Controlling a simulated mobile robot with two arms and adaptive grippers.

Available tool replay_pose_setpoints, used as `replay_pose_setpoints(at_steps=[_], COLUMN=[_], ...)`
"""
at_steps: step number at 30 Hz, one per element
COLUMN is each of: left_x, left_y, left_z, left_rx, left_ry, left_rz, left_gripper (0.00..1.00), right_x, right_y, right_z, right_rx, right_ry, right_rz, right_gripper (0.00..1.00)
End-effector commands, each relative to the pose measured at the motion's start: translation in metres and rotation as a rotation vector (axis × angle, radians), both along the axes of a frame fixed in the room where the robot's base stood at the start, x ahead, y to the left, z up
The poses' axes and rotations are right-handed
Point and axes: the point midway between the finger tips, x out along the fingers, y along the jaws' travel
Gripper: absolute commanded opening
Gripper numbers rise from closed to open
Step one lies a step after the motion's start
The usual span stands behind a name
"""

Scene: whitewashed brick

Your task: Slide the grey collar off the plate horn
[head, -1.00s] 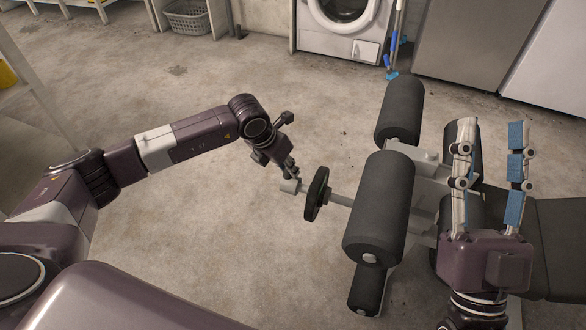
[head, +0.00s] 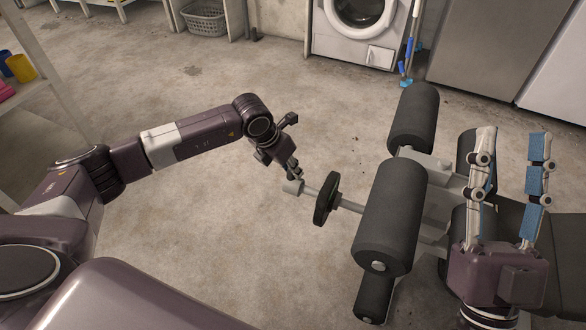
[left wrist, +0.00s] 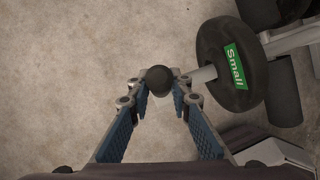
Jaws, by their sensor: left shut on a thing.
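The grey collar (head: 293,187) is at the free outer end of the plate horn (head: 309,190). My left gripper (head: 295,176) is shut on it. In the left wrist view the collar's dark round end (left wrist: 159,80) sits between the fingertips, in line with the horn (left wrist: 203,75). I cannot tell how much of the collar is still around the horn. A black weight plate (head: 326,199) is further in on the horn, apart from the collar; its green "Small" label shows in the left wrist view (left wrist: 235,67). My right gripper (head: 510,150) is open and empty, fingers upright.
The bench's black foam rollers (head: 390,215) stand right of the plate, close to my right arm. Bare concrete floor (head: 220,240) lies open beneath and left of the horn. A washing machine (head: 358,35) and a basket (head: 205,18) stand far back.

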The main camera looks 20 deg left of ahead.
Motion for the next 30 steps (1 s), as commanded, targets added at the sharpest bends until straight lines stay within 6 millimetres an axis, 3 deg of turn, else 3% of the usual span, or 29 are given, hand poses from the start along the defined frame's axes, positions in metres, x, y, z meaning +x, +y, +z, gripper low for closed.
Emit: replay_pose_setpoints(at_steps=[30], left_x=[0.002], left_y=[0.046], left_z=[0.001], left_rx=[-0.001], left_ry=[-0.002], left_rz=[0.000], left_gripper=[0.00], right_x=[-0.015], right_y=[-0.002], right_z=[0.012], right_rx=[0.026], right_ry=[-0.085], right_rz=[0.006], right_gripper=[0.40])
